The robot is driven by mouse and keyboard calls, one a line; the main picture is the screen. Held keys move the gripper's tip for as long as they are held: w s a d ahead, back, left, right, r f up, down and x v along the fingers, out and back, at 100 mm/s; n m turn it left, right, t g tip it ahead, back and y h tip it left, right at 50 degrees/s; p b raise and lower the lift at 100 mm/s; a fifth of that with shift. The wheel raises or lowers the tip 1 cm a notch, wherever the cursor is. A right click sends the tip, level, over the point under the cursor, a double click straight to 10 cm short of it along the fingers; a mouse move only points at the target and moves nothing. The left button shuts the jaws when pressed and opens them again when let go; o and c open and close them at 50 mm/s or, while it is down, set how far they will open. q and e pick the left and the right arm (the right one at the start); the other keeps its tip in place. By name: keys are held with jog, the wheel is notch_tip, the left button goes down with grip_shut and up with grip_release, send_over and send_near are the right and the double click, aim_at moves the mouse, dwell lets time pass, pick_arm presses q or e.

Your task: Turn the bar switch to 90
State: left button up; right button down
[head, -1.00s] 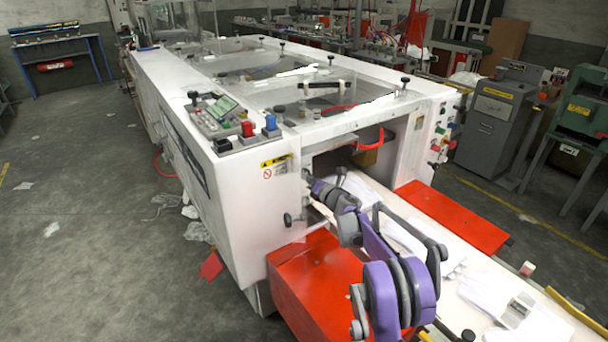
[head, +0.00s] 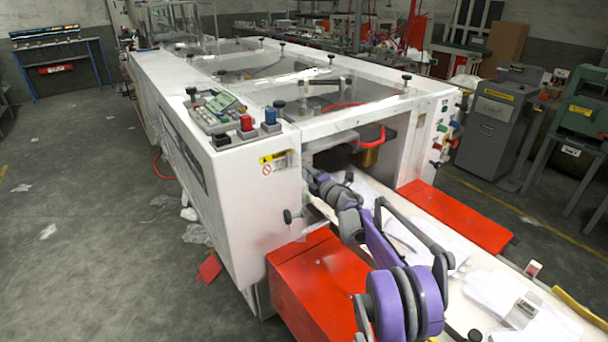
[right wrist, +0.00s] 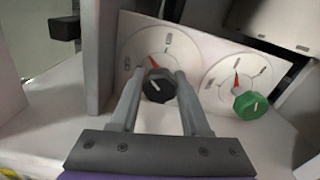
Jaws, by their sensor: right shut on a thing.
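In the right wrist view a black knob (right wrist: 160,86) with a short white mark stands before a white round dial (right wrist: 150,50). A red pointer on the dial slants to the upper left. The printed numbers are too small to read. My right gripper (right wrist: 161,76) has one finger on each side of the black knob and is shut on it. In the head view my right arm reaches to the front of the white machine (head: 245,215); its gripper end is hard to make out there. My left gripper is not in view.
A green knob (right wrist: 252,103) with its own dial sits just right of the black one. A dark block (right wrist: 65,28) juts out at the upper left. In the head view a red box (head: 315,280) stands below my arm, and a control panel (head: 218,110) lies on the machine top.

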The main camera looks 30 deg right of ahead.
jog(key=m+b, duration=0.1)
jog(key=m, duration=0.3)
jog(key=shift+m, duration=0.4)
jog(key=m+b, duration=0.1)
jog(key=m, duration=0.3)
jog(key=shift+m, duration=0.3)
jog(key=shift+c, duration=1.9)
grip_release()
jog(key=shift+s, duration=0.1)
jog(key=s, duration=1)
jog(key=shift+s+d, duration=0.35)
jog(key=shift+d, duration=0.1)
